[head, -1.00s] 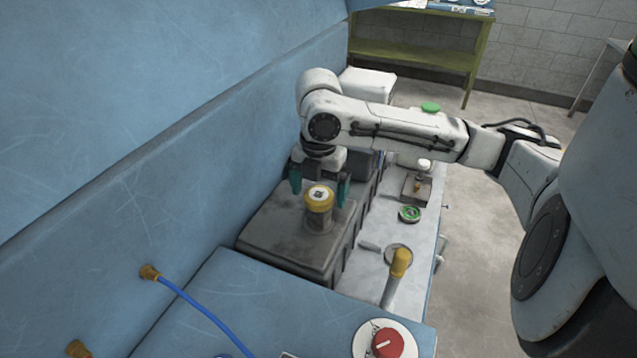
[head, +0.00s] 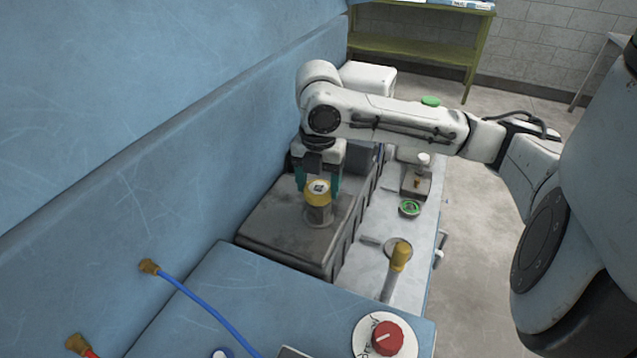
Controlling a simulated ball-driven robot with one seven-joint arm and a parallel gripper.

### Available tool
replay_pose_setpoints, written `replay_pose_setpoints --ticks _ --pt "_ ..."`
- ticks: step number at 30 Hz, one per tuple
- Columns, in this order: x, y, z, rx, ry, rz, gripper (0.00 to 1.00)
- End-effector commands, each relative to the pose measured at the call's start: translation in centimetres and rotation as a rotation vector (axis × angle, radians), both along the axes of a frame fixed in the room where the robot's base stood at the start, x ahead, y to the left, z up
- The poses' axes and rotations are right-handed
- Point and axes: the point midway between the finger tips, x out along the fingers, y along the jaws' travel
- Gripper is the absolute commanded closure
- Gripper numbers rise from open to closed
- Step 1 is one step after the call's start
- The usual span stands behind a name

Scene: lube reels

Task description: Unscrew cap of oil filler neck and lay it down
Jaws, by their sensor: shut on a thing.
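The yellow cap (head: 317,193) sits on top of the grey oil filler neck (head: 318,215), which stands upright on a dark grey box-shaped housing (head: 285,235). My gripper (head: 319,186) comes down from above, with one green finger on each side of the cap. The fingers are shut on the cap. The cap's top face with a dark mark is in view; its far side and the finger contacts are partly hidden.
A light ledge (head: 380,265) right of the housing carries a green-rimmed round part (head: 410,208) and a yellow-topped lever (head: 399,258). A blue wall (head: 200,120) rises close on the left. A red knob (head: 387,338) and blue hose (head: 205,312) are in front.

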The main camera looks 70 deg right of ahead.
Motion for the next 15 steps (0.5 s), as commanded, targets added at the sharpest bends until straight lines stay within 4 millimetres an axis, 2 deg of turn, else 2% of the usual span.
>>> replay_pose_setpoints --ticks 7,15 --pt "0.03 0.01 -0.23 -0.001 -0.001 0.295 0.64" --pt "0.02 0.04 -0.09 0.001 0.0 0.357 0.64"
